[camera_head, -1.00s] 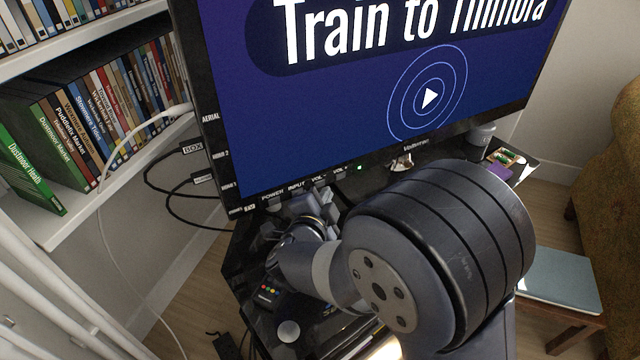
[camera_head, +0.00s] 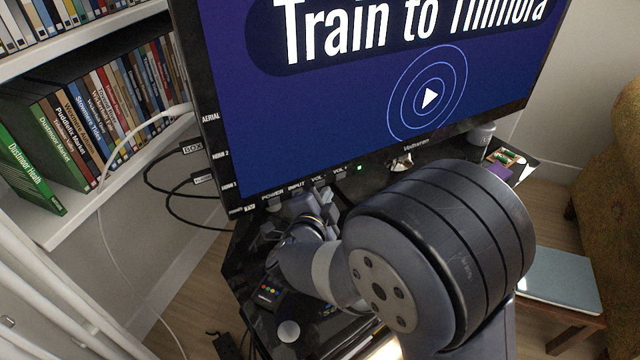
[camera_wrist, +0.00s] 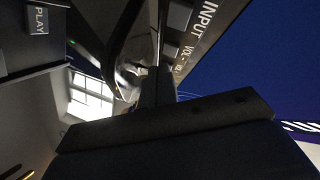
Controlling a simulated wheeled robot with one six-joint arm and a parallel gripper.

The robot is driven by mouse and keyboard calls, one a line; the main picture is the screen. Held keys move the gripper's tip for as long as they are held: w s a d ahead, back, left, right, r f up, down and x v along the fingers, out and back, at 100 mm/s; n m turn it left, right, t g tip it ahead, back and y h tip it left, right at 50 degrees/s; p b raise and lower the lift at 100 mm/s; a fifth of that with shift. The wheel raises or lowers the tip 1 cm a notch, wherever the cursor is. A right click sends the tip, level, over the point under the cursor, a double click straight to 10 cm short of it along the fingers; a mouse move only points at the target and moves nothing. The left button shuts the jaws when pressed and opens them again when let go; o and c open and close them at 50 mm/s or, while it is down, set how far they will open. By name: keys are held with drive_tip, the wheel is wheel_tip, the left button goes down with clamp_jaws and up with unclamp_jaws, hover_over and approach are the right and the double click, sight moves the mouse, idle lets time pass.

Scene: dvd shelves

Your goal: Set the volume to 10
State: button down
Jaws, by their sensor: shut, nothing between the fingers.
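The TV (camera_head: 330,90) shows a blue screen with a large title, cut off at the top, and a ringed play symbol. No volume number shows in view. Along its lower bezel are the labels POWER, INPUT, VOL- (camera_head: 319,178) and VOL+ (camera_head: 340,170). My gripper (camera_head: 308,200) is shut and empty, close below the bezel near INPUT and VOL-. In the wrist view, the shut fingers (camera_wrist: 155,85) point along the TV's underside beside the INPUT label (camera_wrist: 208,14) and the VOL labels (camera_wrist: 187,57). Whether they touch a button, I cannot tell.
A black stand (camera_head: 262,325) under the TV holds a remote (camera_head: 268,292) and a small round white item (camera_head: 289,331). Shelves of DVD cases (camera_head: 105,110) and cables are at left. A small table with a pale book (camera_head: 560,280) and an armchair (camera_head: 610,180) are at right.

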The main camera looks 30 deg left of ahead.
drive_tip(key=shift+w+a, duration=0.25)
drive_tip(key=shift+a, duration=0.1)
drive_tip(key=shift+w+a, duration=0.2)
drive_tip(key=shift+a, duration=0.1)
idle(0.8)
drive_tip(key=shift+s+d, duration=0.45)
drive_tip(key=shift+d, duration=0.2)
drive_tip(key=shift+d, duration=0.1)
drive_tip(key=s+d, duration=0.1)
drive_tip(key=d, duration=0.1)
drive_tip(key=s+d, duration=0.2)
drive_tip(key=shift+b, duration=0.4)
idle(2.8)
